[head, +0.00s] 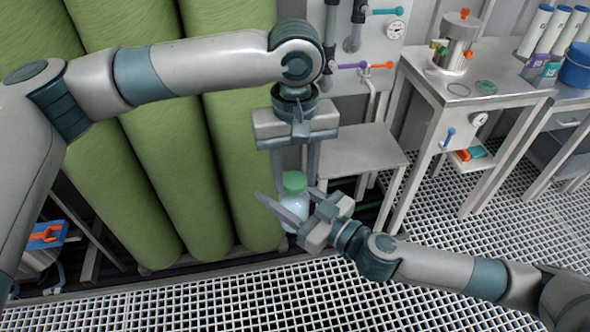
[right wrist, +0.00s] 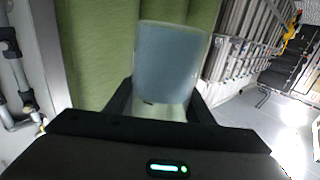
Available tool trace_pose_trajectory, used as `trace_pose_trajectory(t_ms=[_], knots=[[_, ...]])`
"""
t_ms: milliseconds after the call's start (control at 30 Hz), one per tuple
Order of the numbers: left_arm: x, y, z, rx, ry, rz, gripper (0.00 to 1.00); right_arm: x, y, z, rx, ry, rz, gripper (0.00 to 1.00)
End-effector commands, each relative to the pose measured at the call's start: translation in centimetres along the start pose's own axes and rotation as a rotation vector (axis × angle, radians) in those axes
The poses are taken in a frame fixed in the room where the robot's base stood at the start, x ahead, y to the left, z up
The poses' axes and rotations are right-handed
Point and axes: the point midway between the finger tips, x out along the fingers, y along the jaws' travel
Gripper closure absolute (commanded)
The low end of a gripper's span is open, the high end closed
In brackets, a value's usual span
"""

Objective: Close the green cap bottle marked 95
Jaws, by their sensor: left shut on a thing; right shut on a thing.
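A clear bottle (head: 297,207) with a green cap (head: 294,181) is held upright in front of the green vessels, above the floor grating. My left gripper (head: 295,178) comes down from above and is shut on the green cap at the bottle's top. My right gripper (head: 284,194) reaches in from the right and is shut on the bottle's body, below the cap. In the right wrist view the bottle's pale bluish body (right wrist: 170,62) stands between the two dark fingers. No marking is readable, and how tightly the cap sits cannot be told.
Tall green cylindrical vessels (head: 145,150) stand close behind the bottle. A low grey table (head: 355,150) is just right of it. A steel table (head: 470,85) farther right carries a metal pot (head: 457,40) and a green ring (head: 486,87). Open grating lies in front.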

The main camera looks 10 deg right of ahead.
Motion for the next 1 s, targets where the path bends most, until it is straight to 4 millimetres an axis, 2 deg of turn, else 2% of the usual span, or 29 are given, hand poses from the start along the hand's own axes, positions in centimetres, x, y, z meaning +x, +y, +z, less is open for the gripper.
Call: trace_pose_trajectory(t_ms=[200, 1000], knots=[[0.72, -0.01, -0.03, 0.0, 0.001, 0.0, 0.83, 0.01, 0.0, -0.08, 0.0, 0.001, 0.0, 0.92], [0.91, 0.0, -0.03, 0.0, 0.001, 0.0, 0.83, 0.01, 0.0, -0.07, 0.0, 0.001, 0.0, 0.92]])
